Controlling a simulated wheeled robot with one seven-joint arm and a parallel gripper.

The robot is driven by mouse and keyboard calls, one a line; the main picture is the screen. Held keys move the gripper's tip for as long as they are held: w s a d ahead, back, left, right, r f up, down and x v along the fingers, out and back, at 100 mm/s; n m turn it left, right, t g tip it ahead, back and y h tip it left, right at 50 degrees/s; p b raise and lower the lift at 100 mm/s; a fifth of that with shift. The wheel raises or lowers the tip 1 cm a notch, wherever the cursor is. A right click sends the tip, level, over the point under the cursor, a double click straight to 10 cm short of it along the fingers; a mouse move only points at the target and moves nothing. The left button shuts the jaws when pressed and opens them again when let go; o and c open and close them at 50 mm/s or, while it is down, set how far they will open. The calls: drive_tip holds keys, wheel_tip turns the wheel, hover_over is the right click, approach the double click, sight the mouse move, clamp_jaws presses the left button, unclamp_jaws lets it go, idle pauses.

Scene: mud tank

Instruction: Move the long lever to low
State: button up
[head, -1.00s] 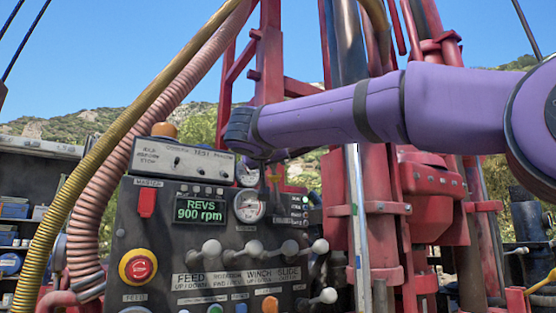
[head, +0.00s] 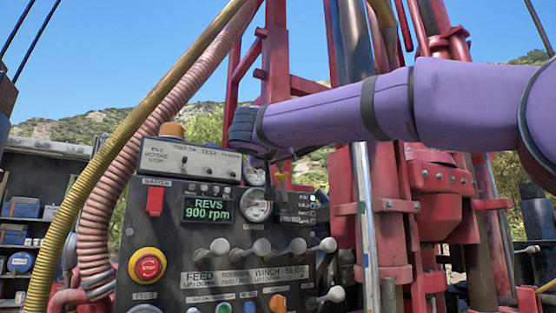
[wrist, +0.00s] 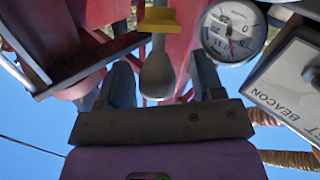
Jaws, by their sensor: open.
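A long lever (wrist: 157,75) with a rounded grey end and a yellow collar shows in the wrist view, between the two fingers of my gripper (wrist: 161,82). The fingers are open, with a gap on each side of the lever end. In the head view, my gripper (head: 267,167) is in front of the upper right of the black control panel (head: 150,240), by the round gauge (head: 256,205). The lever's yellow part (head: 281,177) shows just right of the fingers. Its rounded end is largely hidden there. I cannot read a low mark for it.
A row of grey ball-ended levers (head: 262,247) sits below the gauge. A red stop button (head: 149,266) and a REVS display (head: 208,208) are on the panel. Red rig framework (head: 395,225) stands at the right, and hoses (head: 98,215) curve along the left.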

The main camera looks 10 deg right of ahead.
drive_tip(key=v, duration=1)
drive_tip(key=shift+s, duration=0.2)
drive_tip(key=shift+a+f, duration=0.1)
drive_tip(key=s+d+f+n+g+y, duration=0.1)
drive_tip(key=s+d+f+g, duration=0.35)
drive_tip(key=d+f, duration=0.55)
drive_tip(key=s+d+f+n+g+y, duration=0.1)
drive_tip(key=s+d+f+g, duration=0.35)
drive_tip(key=f, duration=0.75)
drive_tip(key=s+d+f+g+y, duration=0.1)
drive_tip(key=s+d+f+y, duration=0.2)
drive_tip(key=s+f, duration=0.4)
drive_tip(key=s+d+f+g+y, duration=0.1)
drive_tip(key=s+d+f+y, duration=0.1)
drive_tip(key=s+d+f, duration=0.2)
drive_tip(key=s+f, duration=0.3)
drive_tip(key=f, duration=0.5)
drive_tip(key=shift+s+y, duration=0.35)
drive_tip(key=shift+y, duration=0.05)
